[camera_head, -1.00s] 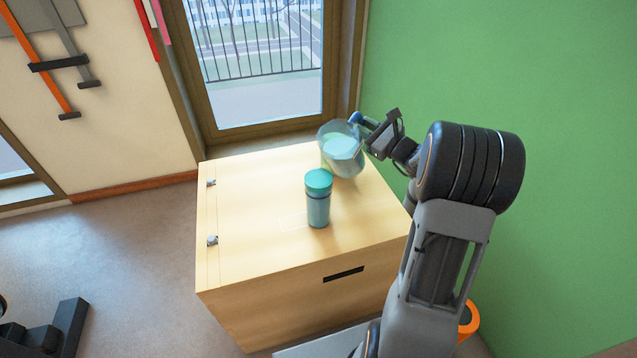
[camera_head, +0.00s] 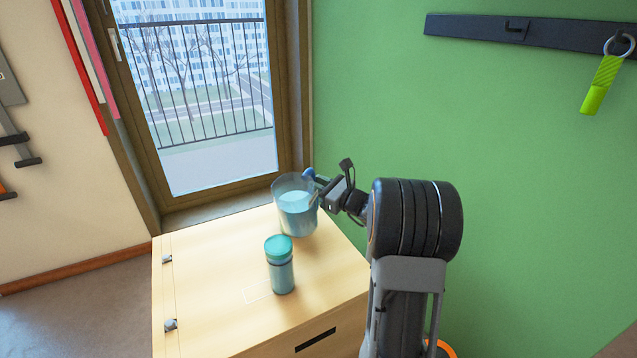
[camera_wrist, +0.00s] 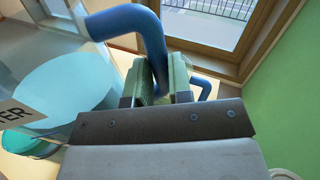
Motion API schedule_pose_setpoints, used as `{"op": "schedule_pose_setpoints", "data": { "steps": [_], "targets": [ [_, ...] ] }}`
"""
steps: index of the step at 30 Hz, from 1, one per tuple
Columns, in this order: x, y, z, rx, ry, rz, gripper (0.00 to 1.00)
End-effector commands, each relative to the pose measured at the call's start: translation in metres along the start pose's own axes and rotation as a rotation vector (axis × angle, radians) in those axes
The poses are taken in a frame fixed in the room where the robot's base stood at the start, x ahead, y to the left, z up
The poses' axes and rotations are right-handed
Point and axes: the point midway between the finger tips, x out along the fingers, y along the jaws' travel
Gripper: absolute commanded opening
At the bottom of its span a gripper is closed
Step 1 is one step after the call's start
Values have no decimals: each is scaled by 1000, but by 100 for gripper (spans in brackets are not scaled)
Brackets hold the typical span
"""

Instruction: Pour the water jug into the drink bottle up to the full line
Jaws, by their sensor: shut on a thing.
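The water jug (camera_head: 296,211) is clear with a blue handle and holds pale blue water. It is at the back right of the wooden box top in the head view. My gripper (camera_head: 314,183) is shut on the jug's blue handle, which also shows between the finger pads in the wrist view (camera_wrist: 150,40). The jug looks nearly upright; I cannot tell whether its base touches the box. The drink bottle (camera_head: 281,273), teal with a lighter teal top, stands upright on the box, in front and to the left of the jug. Its full line cannot be made out.
The wooden box (camera_head: 215,300) has metal latches along its left side and a dark slot in front. Its top is clear around the bottle. A window (camera_head: 200,100) is behind and a green wall (camera_head: 520,200) is to the right.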

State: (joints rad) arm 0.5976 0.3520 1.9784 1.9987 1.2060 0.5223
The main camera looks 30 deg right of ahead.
Motion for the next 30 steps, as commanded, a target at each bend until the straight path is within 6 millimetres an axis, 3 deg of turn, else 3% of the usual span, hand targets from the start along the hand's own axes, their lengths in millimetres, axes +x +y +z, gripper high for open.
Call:
{"op": "schedule_pose_setpoints", "data": {
  "steps": [1, 12, 30],
  "targets": [
    [0, -2, 11, 16, 0, 0, 0],
    [0, 0, 28, 131, 23, 0, 0],
    [0, 2, 35, 201, 36, 0, 0]
  ]
}}
